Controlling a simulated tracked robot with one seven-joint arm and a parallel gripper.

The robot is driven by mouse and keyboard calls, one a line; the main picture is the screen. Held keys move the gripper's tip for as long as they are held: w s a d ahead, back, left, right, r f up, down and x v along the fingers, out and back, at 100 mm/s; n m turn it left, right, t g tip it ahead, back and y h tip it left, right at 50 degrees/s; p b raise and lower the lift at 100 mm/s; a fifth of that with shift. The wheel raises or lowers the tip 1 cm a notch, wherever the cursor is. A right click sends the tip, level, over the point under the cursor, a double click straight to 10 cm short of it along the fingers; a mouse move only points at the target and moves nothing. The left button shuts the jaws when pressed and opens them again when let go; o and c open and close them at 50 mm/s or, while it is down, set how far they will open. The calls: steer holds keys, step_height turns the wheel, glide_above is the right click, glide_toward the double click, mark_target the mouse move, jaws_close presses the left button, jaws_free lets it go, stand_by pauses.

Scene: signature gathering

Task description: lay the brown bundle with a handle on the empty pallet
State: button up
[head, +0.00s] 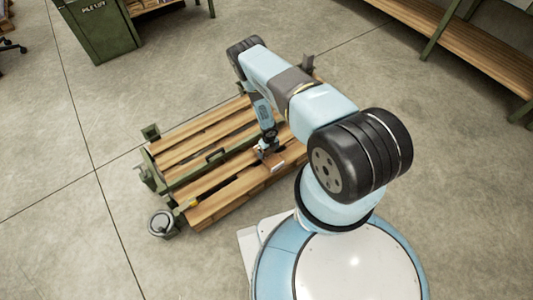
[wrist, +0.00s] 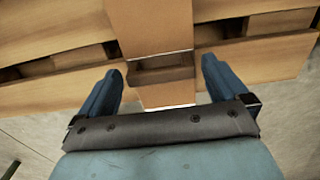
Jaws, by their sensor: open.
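The brown bundle (head: 270,158) lies on the wooden slats of a pallet (head: 228,208), near its front right part in the head view. In the wrist view the bundle (wrist: 150,22) runs up the middle of the picture, with a bar-like handle (wrist: 162,74) across it. My gripper (head: 264,153) is over the bundle with the fingers pointing down. In the wrist view my open gripper (wrist: 163,70) has one finger on each side of the handle, with gaps on both sides. In the head view my gripper partly hides the bundle.
A green metal frame with posts (head: 150,132) borders the pallet. A green bin (head: 100,28) stands at the back left, and a long wooden bench (head: 480,52) at the right. Open floor lies between.

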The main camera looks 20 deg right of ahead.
steer(key=w+r+m+t, duration=0.1)
steer(key=w+r+m, duration=0.3)
steer(key=r, duration=0.8)
steer(key=w+r+m+t+h, duration=0.15)
steer(key=w+r, duration=0.35)
steer(key=r, duration=0.6)
steer(key=w+r+m+t, duration=0.1)
steer(key=w+r+m, duration=0.3)
steer(key=r, duration=0.8)
step_height(320, 180, up, 52)
steer(key=m+t, duration=0.2)
steer(key=m, duration=1.8)
glide_above(268, 151)
steer(key=s+d, duration=0.3)
steer(key=d, duration=0.1)
steer(key=s+a+r+m, duration=0.1)
steer(key=s+r+m, duration=0.1)
steer(key=s, duration=0.6)
steer(key=s+a+r+m+y, duration=0.1)
steer(key=s+a+r+m, duration=0.1)
steer(key=s, duration=0.6)
steer(key=s+a+r+m, duration=0.2)
steer(key=s+r+m, duration=0.2)
steer(key=s, duration=0.5)
steer(key=shift+m, duration=1.05)
